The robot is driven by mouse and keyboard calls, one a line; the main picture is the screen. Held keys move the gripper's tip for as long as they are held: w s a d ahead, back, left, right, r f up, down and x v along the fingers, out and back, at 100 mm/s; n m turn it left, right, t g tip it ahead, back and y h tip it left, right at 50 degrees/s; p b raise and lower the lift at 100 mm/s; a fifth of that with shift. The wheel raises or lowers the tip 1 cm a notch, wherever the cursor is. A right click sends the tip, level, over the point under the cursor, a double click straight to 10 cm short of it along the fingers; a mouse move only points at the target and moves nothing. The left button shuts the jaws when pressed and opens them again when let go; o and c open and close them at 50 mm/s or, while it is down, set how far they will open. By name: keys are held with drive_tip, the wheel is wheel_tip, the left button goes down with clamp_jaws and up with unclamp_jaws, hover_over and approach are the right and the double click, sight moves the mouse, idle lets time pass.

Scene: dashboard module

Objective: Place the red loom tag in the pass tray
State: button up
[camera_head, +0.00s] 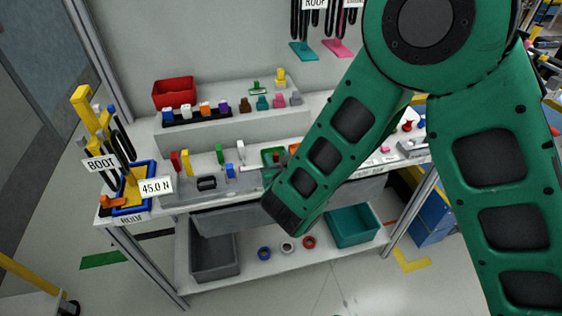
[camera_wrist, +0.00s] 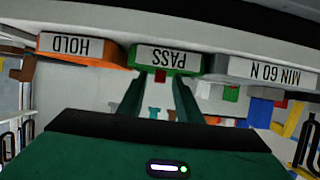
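The pass tray (camera_wrist: 168,60) is green with a white PASS label and appears upside down in the wrist view. In the head view a green tray (camera_head: 268,154) shows beside my arm. A small red piece (camera_wrist: 160,76), which looks like the red loom tag, shows at the tray's edge between my fingers. A small red piece also shows at the green tray in the head view (camera_head: 277,156). My gripper (camera_wrist: 160,84) points at the tray with its green fingers apart, and gaps show on both sides of the red piece. My arm hides the gripper in the head view.
An orange HOLD tray (camera_wrist: 80,50) and a grey MIN 60 N tray (camera_wrist: 262,72) flank the pass tray. Coloured pieces stand in a grey rack (camera_head: 205,190). A red bin (camera_head: 175,92) stands on the upper shelf. A 45.0 N gauge (camera_head: 156,187) is at the left.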

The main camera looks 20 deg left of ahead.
drive_tip(key=v, duration=1.2)
drive_tip(key=shift+r, duration=0.1)
drive_tip(key=w+d+r+m+h, duration=0.1)
drive_tip(key=w+d+m+h, duration=0.3)
drive_tip(key=d, duration=0.6)
drive_tip(key=w+d+r+m+h, duration=0.1)
drive_tip(key=w+d+r+h, duration=0.15)
drive_tip(key=w+d, duration=0.55)
drive_tip(key=s+d+m+g+h, duration=0.3)
drive_tip(key=d+m+h, duration=0.15)
drive_tip(key=d, duration=1.55)
drive_tip(key=s+d+r+m+g, duration=0.1)
drive_tip(key=s+d+m+g, duration=0.3)
drive_tip(key=s+d, duration=0.85)
drive_tip(key=s+d+r+g+y, duration=0.1)
drive_tip(key=s+r+g+y, duration=0.1)
drive_tip(key=s, duration=0.5)
drive_tip(key=s+d+r+g+y, duration=0.2)
drive_tip(key=s, duration=0.5)
drive_tip(key=shift+s+d+n, duration=0.2)
drive_tip(key=shift+s+n, duration=0.05)
drive_tip(key=shift+n, duration=0.1)
